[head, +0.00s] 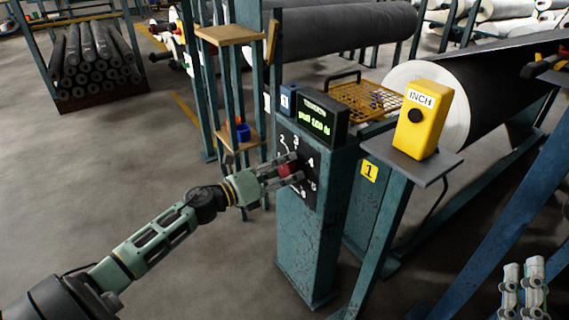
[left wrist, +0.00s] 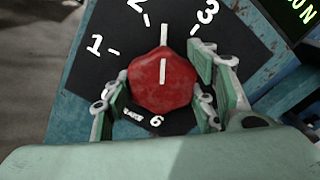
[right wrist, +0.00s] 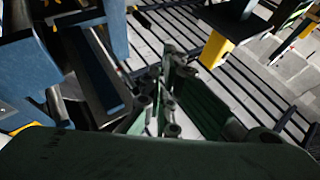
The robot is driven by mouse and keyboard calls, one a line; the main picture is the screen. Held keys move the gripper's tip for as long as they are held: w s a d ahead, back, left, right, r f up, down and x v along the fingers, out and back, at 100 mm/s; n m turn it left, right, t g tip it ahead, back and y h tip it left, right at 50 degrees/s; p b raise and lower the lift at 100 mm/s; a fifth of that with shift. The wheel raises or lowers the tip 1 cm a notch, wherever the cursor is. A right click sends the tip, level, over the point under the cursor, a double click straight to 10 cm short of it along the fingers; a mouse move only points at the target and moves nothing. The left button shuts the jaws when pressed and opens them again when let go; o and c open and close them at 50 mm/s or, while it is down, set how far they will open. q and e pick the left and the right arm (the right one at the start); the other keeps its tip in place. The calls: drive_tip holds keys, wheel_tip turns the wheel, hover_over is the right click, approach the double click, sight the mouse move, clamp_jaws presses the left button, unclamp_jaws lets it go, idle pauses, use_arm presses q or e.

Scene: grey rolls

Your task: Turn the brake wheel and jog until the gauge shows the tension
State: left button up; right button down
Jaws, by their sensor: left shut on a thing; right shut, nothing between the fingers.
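The brake wheel is a red knob (left wrist: 163,82) on a black dial plate (left wrist: 100,60) with white numbers. My left gripper (head: 290,169) is shut on it, fingers on both sides. In the left wrist view the knob's white pointer line lies between 2 and 3. The tension gauge (head: 320,116) above shows green text starting with "pull"; its digits are too small to read surely. The yellow INCH box (head: 422,120) with a black button (head: 415,116) stands on a grey shelf to the right. My right gripper (head: 523,268) is shut and empty, low at the right, apart from the box.
A large dark roll (head: 510,85) with a pale end lies behind the INCH box. The teal post (head: 310,235) carries the dial and gauge. A teal rack with wooden shelves (head: 228,35) stands left of it.

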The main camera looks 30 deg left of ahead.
use_arm(q)
drive_tip(key=shift+w+a+r+n+p, duration=0.1)
drive_tip(key=shift+a+r+n+p, duration=0.15)
drive_tip(key=shift+n+p, duration=0.45)
drive_tip(key=shift+d+n+p, duration=0.1)
drive_tip(key=shift+n+p, duration=0.4)
drive_tip(key=shift+n, duration=0.2)
use_arm(e)
wheel_tip(320, 180, down, 12)
drive_tip(key=d+r+g+h, duration=0.1)
drive_tip(key=g+h, duration=0.1)
drive_tip(key=g, duration=0.5)
use_arm(q)
drive_tip(key=shift+f+n+p, duration=0.2)
drive_tip(key=shift+n+p, duration=0.75)
drive_tip(key=shift+n, duration=0.25)
drive_tip(key=shift+f, duration=0.1)
use_arm(e)
drive_tip(key=s+d+f+g+h, duration=0.1)
drive_tip(key=s+f+g, duration=0.2)
drive_tip(key=f, duration=0.2)
drive_tip(key=s+d+f+g+h, duration=0.1)
drive_tip(key=s+d+f+g, duration=0.1)
drive_tip(key=f, duration=0.4)
drive_tip(key=shift+s+d+m+g, duration=0.3)
drive_tip(key=shift+s+g, duration=0.25)
drive_tip(key=shift+g, duration=0.05)
use_arm(q)
drive_tip(key=o, duration=1)
drive_tip(key=shift+o, duration=0.7)
